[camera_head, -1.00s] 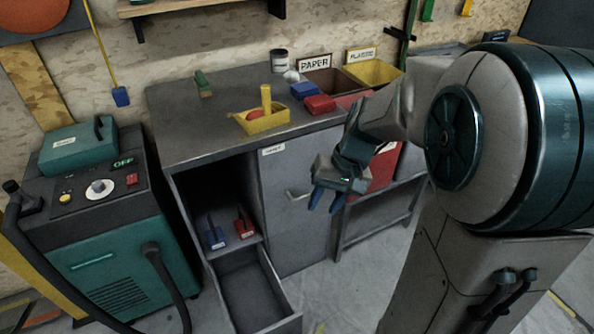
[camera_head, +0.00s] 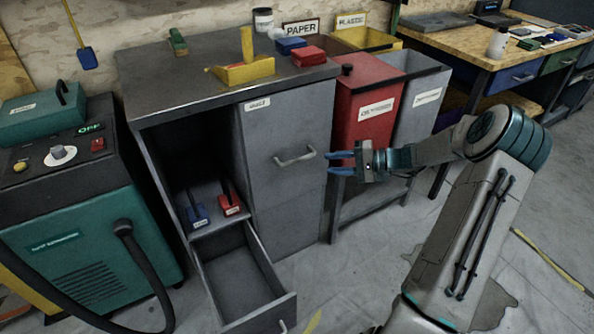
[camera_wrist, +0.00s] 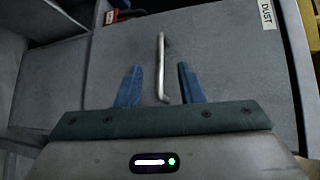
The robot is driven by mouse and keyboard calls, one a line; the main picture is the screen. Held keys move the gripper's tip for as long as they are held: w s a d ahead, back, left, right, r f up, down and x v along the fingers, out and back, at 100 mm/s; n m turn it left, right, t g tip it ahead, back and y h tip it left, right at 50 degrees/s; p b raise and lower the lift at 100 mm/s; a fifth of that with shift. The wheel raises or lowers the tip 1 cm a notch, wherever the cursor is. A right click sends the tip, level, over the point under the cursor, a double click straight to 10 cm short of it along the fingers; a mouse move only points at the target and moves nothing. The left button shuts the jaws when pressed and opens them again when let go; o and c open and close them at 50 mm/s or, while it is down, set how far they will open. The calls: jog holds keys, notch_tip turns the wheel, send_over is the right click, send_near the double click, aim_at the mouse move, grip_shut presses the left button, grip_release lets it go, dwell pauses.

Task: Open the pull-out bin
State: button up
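The pull-out bin (camera_head: 290,185) is a grey front panel in the cabinet, with a label reading DUST in the wrist view (camera_wrist: 267,12). It sits flush and closed. Its metal bar handle (camera_head: 295,157) lies roughly level across the panel. My gripper (camera_head: 343,163) is open and empty, just right of the handle, its blue fingers pointing left toward it. In the wrist view the handle (camera_wrist: 161,68) stands between the two open fingers (camera_wrist: 157,85), apart from both. I cannot tell how far it lies ahead of the fingertips.
An open grey drawer (camera_head: 283,308) sticks out low at the left, under a shelf with blue and red tools. A red bin (camera_head: 364,118) and a grey bin stand right of the cabinet. A teal machine (camera_head: 85,235) stands at left. The floor in front is partly clear.

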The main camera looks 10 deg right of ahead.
aim_at(297, 161)
jog(key=shift+m+t+y, duration=0.3)
jog(key=shift+t, duration=0.4)
jog(key=b+x, duration=0.1)
jog(key=x, duration=0.3)
jog(key=w+f+b+x, duration=0.1)
jog(key=x, duration=0.3)
jog(key=w+d+f+b+x, duration=0.1)
jog(key=x, duration=0.3)
jog(key=shift+a, duration=0.1)
grip_shut()
